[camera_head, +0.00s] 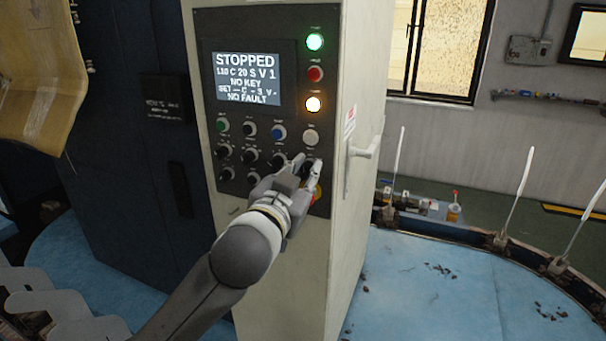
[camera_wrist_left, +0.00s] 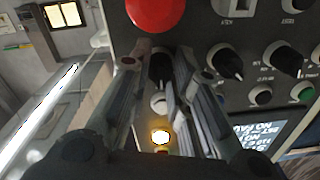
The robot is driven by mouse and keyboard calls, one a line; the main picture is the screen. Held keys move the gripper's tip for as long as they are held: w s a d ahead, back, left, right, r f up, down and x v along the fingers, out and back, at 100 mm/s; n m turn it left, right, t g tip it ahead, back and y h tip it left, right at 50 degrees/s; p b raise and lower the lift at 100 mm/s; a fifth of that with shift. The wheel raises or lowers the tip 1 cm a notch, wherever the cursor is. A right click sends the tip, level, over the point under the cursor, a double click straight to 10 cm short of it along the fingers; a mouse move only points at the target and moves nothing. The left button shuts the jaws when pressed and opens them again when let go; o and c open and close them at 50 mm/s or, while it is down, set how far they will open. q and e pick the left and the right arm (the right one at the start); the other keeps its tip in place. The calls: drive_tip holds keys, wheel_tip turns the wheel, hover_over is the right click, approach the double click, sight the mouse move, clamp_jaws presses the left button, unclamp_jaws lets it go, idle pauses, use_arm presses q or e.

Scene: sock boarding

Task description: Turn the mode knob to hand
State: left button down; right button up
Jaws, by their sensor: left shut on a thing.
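The control panel (camera_head: 204,72) is a dark plate on a cream cabinet, with a screen reading "STOPPED", "NO KEY" and "NO FAULT". A black knob (camera_wrist_left: 159,68) at the right end of the panel's middle knob row is between the fingers of my left gripper (camera_head: 307,166). The gripper is shut on this knob, with a finger on either side in the left wrist view. The fingers partly hide the knob, and its label and exact pointer setting cannot be read. My right gripper is not in view.
A red emergency button (camera_wrist_left: 154,12) is close beside the held knob. Other black knobs (camera_head: 250,154) are to the left, and a white button (camera_head: 310,137) is above. Green (camera_head: 314,41) and amber (camera_head: 313,103) lamps are lit. A cabinet handle (camera_head: 366,152) sticks out at right.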

use_arm(q)
drive_tip(key=shift+n, duration=0.4)
drive_tip(key=n, duration=0.4)
drive_tip(key=shift+n+g, duration=0.3)
drive_tip(key=shift+n, duration=1.7)
drive_tip(key=c, duration=1.3)
unclamp_jaws()
drive_tip(key=v, duration=1.2)
